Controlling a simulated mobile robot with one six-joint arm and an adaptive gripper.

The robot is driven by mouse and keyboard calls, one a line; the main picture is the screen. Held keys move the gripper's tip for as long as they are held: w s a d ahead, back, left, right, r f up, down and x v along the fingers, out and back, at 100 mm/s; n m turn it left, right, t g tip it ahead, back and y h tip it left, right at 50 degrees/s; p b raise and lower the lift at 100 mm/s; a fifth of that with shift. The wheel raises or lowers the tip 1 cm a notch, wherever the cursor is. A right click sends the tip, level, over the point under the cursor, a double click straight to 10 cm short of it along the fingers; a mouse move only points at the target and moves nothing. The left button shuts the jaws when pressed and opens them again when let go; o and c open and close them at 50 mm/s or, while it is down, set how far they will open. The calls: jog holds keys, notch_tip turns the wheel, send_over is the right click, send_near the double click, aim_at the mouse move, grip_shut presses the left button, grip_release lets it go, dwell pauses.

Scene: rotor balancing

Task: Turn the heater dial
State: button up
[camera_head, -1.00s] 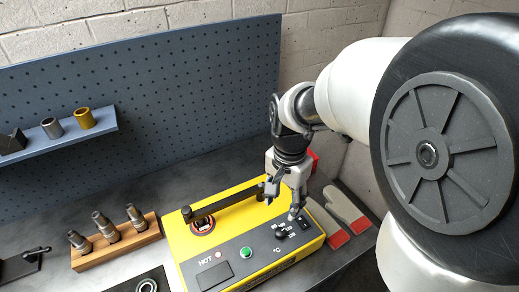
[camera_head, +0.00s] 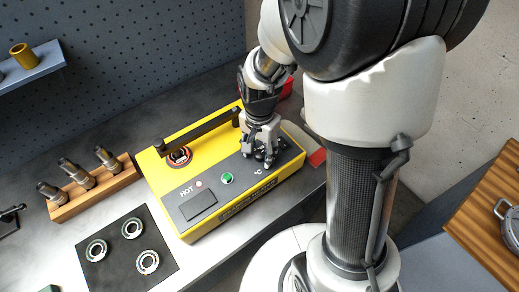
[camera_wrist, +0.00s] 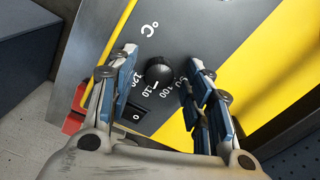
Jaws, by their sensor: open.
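The heater (camera_head: 222,203) is a yellow box with a dark grey top panel on the bench. Its dial (camera_wrist: 158,71) is a black round knob with a white pointer mark, ringed by printed numbers, in the wrist view. Contact with the panel cannot be judged.
A rocker switch (camera_wrist: 132,113) is beside the dial. A green button (camera_head: 227,179), a HOT lamp and a dark raised bar (camera_head: 200,132) are on the heater. A black mat (camera_head: 115,258) with rings and a wooden tool rack (camera_head: 95,192) lie left.

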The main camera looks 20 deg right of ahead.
jog(key=shift+c, duration=0.6)
jog(key=c, duration=0.9)
jog(key=shift+c, duration=0.2)
jog(key=shift+n, duration=0.3)
jog(key=n+p, duration=0.1)
jog(key=n, duration=0.2)
jog(key=shift+n, duration=0.3)
jog(key=n+p, duration=0.1)
jog(key=n, duration=0.2)
jog(key=shift+n, duration=0.3)
jog(key=n, duration=0.4)
jog(key=shift+d+p, duration=0.1)
jog(key=shift+p, duration=0.3)
jog(key=shift+n, duration=2.1)
jog(key=shift+p, duration=0.3)
